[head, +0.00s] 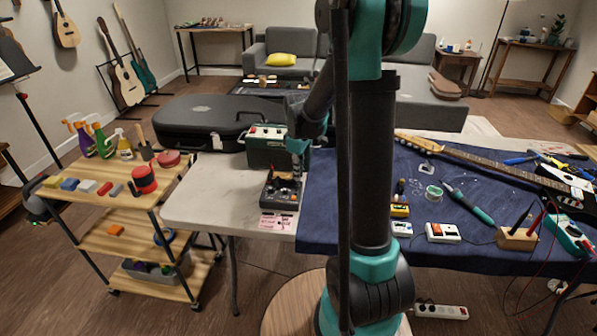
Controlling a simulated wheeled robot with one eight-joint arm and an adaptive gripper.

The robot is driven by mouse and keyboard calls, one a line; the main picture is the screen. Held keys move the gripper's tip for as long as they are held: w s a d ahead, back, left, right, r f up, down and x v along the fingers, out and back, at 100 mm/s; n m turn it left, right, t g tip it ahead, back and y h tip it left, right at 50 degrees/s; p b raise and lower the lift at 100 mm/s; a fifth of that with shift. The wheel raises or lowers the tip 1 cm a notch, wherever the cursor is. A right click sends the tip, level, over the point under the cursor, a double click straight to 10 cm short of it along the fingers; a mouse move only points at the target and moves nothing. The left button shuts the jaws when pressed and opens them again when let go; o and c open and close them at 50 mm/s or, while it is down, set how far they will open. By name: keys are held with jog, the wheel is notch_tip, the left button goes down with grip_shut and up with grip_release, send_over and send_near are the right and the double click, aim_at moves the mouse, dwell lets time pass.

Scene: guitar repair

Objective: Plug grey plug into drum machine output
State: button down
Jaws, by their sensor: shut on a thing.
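The dark box with small controls on top, which looks like the drum machine (281,192), sits on the pale table near its front edge. My gripper (297,172) points down at the back right part of this box, close above or behind it. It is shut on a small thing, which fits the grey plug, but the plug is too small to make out. The output socket cannot be made out either. I cannot tell whether the plug touches the box.
A green amplifier-like box (265,146) stands just behind, and a black guitar case (205,121) lies back left. A pink card (276,222) is at the front edge. The blue-covered bench (330,215) with tools adjoins on the right. The pale table's left part (205,200) is clear.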

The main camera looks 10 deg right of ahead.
jog(key=shift+f, duration=0.5)
jog(key=c, duration=1.5)
grip_release()
jog(key=shift+o, duration=0.3)
jog(key=o, duration=0.3)
jog(key=shift+o, duration=0.2)
jog(key=shift+r, duration=4)
